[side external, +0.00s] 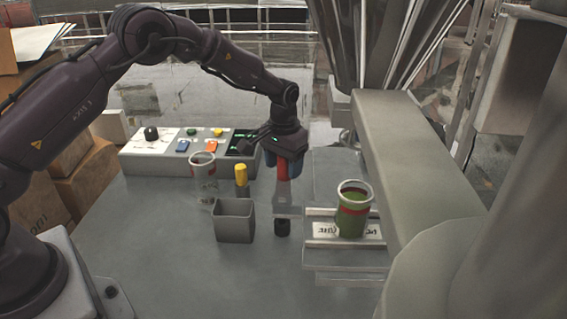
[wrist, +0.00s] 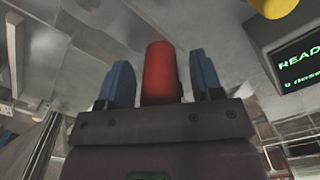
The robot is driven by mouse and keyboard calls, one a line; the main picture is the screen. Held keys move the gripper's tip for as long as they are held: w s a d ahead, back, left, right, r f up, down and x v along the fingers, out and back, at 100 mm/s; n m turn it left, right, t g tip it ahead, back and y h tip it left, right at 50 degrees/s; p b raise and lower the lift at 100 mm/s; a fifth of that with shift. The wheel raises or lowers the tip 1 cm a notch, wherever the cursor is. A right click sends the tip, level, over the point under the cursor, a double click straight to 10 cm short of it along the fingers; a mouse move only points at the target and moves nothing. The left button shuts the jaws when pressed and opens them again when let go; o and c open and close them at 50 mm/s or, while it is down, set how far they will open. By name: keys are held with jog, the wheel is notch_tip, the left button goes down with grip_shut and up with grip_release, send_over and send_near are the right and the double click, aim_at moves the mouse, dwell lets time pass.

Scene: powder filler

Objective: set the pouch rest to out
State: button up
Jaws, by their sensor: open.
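I cannot tell for sure which part is the pouch rest. My gripper (side external: 284,160) points down over the red grip. In the wrist view the red grip (wrist: 161,72) stands between the two blue fingers of my gripper (wrist: 160,78), with gaps on both sides. The fingers are open. The lower part of the grip is hidden in the wrist view.
A green-filled container (side external: 352,212) stands on a railed grey platform (side external: 340,259) at right. A grey open bin (side external: 234,222), a yellow-topped post (side external: 241,175) and a clear red-rimmed cup (side external: 203,180) stand at left. The control panel (side external: 165,158) is behind. The filler's beam (side external: 415,165) is close on the right.

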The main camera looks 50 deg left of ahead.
grip_shut()
jog(key=w+a, duration=0.6)
jog(key=shift+w, duration=0.25)
jog(key=shift+a, duration=0.1)
grip_release()
notch_tip(320, 180, up, 13)
dwell(0.8)
